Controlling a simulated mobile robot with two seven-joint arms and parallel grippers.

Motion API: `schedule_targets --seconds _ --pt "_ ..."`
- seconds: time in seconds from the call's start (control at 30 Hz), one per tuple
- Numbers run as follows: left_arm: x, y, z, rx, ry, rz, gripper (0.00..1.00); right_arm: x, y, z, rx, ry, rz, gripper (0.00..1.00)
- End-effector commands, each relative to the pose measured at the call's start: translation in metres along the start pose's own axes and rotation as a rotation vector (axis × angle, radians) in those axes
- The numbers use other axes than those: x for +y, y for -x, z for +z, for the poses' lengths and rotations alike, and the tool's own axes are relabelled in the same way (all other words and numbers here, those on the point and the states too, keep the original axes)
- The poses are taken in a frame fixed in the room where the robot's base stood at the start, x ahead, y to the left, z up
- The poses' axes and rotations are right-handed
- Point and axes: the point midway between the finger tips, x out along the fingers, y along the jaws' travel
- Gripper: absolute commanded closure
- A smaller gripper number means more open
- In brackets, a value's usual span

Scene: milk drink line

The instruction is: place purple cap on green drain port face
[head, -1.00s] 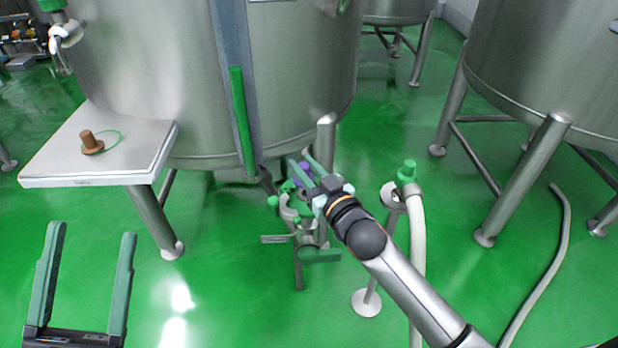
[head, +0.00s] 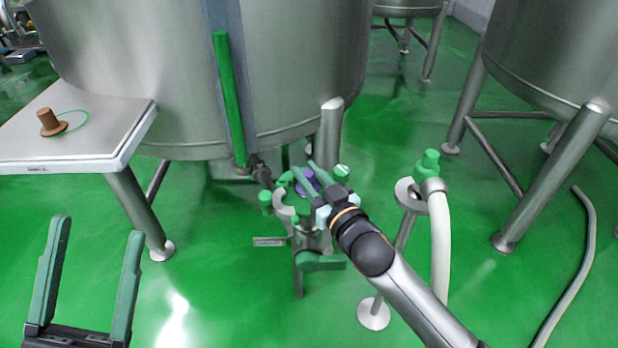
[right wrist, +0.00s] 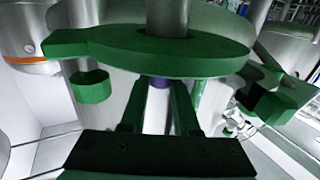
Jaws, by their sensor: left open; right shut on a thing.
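The purple cap (head: 307,186) is between the fingertips of my right gripper (head: 311,175), which is shut on it. In the right wrist view a sliver of the purple cap (right wrist: 159,82) shows between the fingers (right wrist: 157,92), just below a large green disc (right wrist: 150,50). The cap is mostly hidden there. In the head view the cap is at the green-topped drain fitting (head: 284,196) below the tank; I cannot tell whether it touches the port face, which the gripper partly covers. My left gripper (head: 97,228) is open and empty at lower left.
A steel tank (head: 170,80) stands above the fitting, with a leg (head: 330,130) close behind my right gripper. A green-capped hose stand (head: 428,180) is to the right. Green floor is clear between.

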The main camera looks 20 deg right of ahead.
Motion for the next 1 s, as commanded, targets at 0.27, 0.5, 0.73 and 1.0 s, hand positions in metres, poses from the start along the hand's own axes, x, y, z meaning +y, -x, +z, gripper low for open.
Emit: schedule_targets --seconds 0.27,0.5,0.73,1.0 --pt "0.0007 -0.0004 -0.0009 0.001 0.0 0.004 0.29 -0.0001 0.0 -0.0003 0.001 0.0 0.0 1.0" --pt "0.001 -0.0001 -0.0007 0.001 -0.001 0.005 0.29 0.0 -0.0001 0.0013 0.001 0.0 0.0 0.53" --pt "0.0011 -0.0001 -0.0007 0.001 -0.001 0.004 0.29 0.0 -0.0002 0.0013 0.001 0.0 0.0 0.41" --pt "-0.0004 -0.0026 -0.0033 0.001 0.001 0.003 0.29 -0.0001 0.0055 -0.0022 0.0 -0.001 0.0 0.41"
